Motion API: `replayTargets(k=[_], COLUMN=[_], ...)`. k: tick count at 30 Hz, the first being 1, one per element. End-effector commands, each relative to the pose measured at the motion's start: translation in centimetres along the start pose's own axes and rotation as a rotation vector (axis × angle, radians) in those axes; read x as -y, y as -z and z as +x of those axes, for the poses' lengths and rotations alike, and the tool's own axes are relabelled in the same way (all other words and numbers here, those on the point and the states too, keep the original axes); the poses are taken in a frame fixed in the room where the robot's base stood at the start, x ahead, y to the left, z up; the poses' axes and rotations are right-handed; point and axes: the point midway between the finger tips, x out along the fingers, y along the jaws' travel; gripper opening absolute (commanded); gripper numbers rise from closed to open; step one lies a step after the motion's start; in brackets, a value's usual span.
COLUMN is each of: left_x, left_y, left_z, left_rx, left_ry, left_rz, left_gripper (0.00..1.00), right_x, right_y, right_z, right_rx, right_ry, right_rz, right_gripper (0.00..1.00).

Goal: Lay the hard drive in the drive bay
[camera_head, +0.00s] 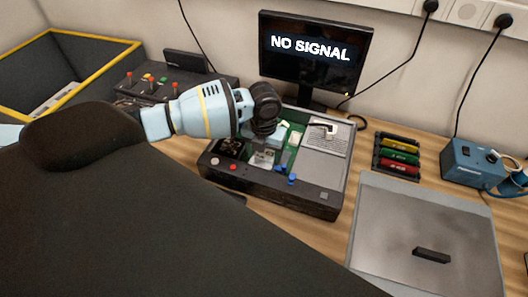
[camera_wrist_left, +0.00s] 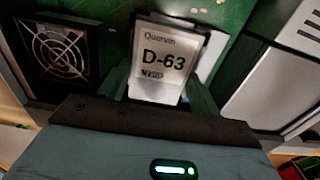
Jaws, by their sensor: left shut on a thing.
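My left gripper (camera_head: 264,145) reaches down into the open computer case (camera_head: 325,207) from above. It is shut on the hard drive (camera_head: 263,158), which has a white label. In the left wrist view the drive (camera_wrist_left: 163,55) stands between the fingers of the gripper (camera_wrist_left: 160,95), and its label reads "Quervin D-63". The drive is over the green board inside the case; I cannot tell whether it touches anything below. I cannot make out the drive bay for certain. My right gripper is not in view.
A fan (camera_wrist_left: 58,50) is left of the drive, and a silver panel (camera_wrist_left: 265,90) is at right. A monitor (camera_head: 315,55) stands behind the case. A grey mat (camera_head: 385,235) with a black bar (camera_head: 431,255) and a rack of coloured modules (camera_head: 398,157) lie right.

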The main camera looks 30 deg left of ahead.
Motion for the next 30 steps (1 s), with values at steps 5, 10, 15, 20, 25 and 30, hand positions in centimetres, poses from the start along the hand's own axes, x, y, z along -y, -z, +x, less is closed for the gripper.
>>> replayTargets(k=[5,10,15,20,25,30], left_x=[0.02,0.02,0.02,0.00,0.00,0.01], left_y=[-0.03,-0.02,-0.01,0.03,0.02,-0.01], left_z=[-0.03,-0.03,-0.01,0.05,0.04,-0.20], left_rx=[0.001,0.001,0.000,-0.001,-0.001,0.000], left_ry=[0.001,0.001,0.001,0.000,0.000,0.000], left_rz=[0.000,0.000,0.000,0.000,0.000,0.000], left_gripper=[0.35,0.84,0.89,1.00,1.00,1.00], right_x=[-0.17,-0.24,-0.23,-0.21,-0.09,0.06], right_y=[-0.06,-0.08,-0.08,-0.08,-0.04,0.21], right_z=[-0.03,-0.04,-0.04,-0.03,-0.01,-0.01], right_rx=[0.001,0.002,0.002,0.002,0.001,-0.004], right_ry=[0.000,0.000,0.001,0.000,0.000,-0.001], right_rz=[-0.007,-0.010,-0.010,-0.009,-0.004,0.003], right_gripper=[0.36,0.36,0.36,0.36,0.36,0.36])
